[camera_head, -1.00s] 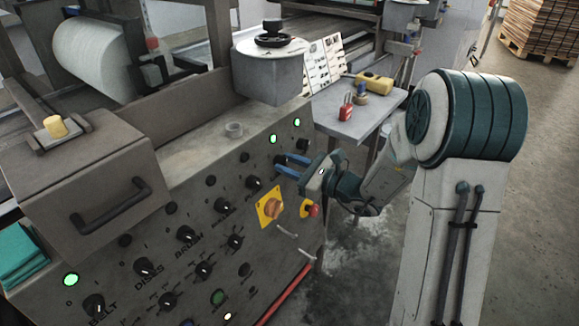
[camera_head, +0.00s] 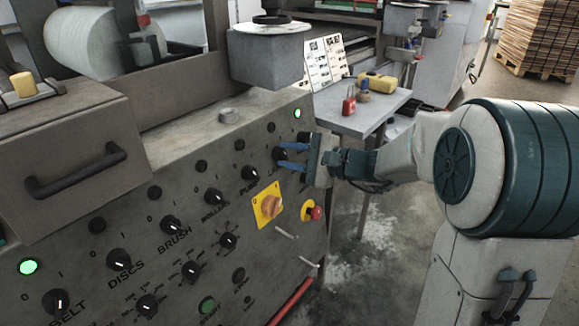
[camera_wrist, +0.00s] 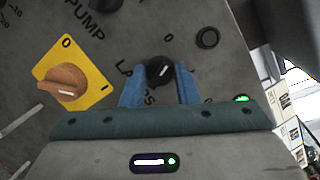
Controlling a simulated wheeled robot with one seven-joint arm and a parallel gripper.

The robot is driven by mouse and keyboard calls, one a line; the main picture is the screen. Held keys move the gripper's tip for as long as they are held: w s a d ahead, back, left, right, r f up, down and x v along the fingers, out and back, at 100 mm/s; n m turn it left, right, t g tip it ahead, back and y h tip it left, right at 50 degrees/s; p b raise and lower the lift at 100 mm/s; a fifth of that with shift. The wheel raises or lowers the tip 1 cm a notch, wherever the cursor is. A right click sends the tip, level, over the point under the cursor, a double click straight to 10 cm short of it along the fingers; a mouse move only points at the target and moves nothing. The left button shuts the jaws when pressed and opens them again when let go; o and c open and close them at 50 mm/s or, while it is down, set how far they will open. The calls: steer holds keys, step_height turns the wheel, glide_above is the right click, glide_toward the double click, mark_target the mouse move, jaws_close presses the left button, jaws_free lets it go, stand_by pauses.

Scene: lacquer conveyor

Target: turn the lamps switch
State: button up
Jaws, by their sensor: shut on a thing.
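The lamps switch (camera_wrist: 160,71) is a round black knob with a short white mark, beside the partly covered "LAMPS" lettering. My gripper (camera_wrist: 160,87) has one blue finger on each side of the knob and is shut on it. The white mark slants up and to the right in the wrist view, nearer the 0 than the 1. The dark round indicator (camera_wrist: 207,38) is beside the switch. In the head view my gripper (camera_head: 294,156) reaches the panel from the right, and its fingers largely hide the knob.
A yellow plate with an orange rotary switch (camera_head: 270,206) and a red push button (camera_head: 317,213) sit below my gripper. The pump knob (camera_head: 249,173) is to the left. A lit green lamp (camera_head: 297,113) is above. A side table (camera_head: 350,118) holds a red padlock (camera_head: 349,105).

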steer(key=shift+f+n+b, duration=0.1)
steer(key=shift+n+b, duration=0.6)
steer(key=o, duration=1)
steer(key=shift+c, duration=0.2)
steer(key=p+v, duration=0.3)
steer(key=v, duration=1.1)
steer(key=shift+r, duration=0.2)
steer(key=shift+w, duration=0.1)
